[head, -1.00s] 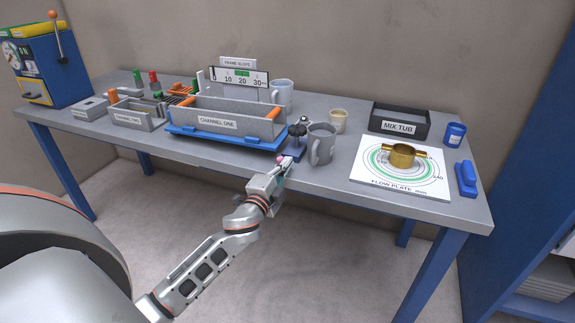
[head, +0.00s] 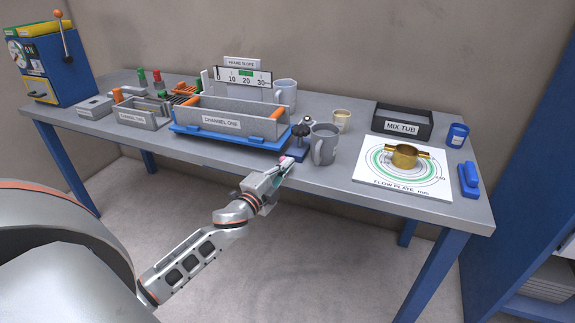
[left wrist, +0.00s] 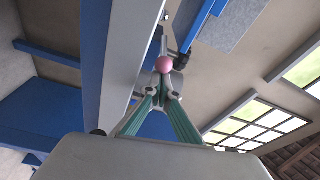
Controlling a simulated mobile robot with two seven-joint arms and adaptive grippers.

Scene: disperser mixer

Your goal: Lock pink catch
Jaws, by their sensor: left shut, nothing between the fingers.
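The pink catch shows as a round pink knob (left wrist: 164,64) in the left wrist view, just beyond my fingertips. In the head view the pink knob (head: 284,159) is a small spot at the table's front edge, by the blue base (head: 296,153) of a small device with a dark head (head: 301,130). My left gripper (left wrist: 163,94) is shut and empty, with its green-lined fingers together and pointing at the knob. Its tips (head: 287,166) are close to the knob in the head view; I cannot tell whether they touch it. My right gripper is not in view.
A grey mug (head: 324,146) stands just right of the device. The grey CHANNEL ONE trough (head: 238,125) on its blue frame (head: 215,144) is to the left. A flow plate (head: 437,180) carries a brass cup (head: 404,156) at right. Free room lies before the table.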

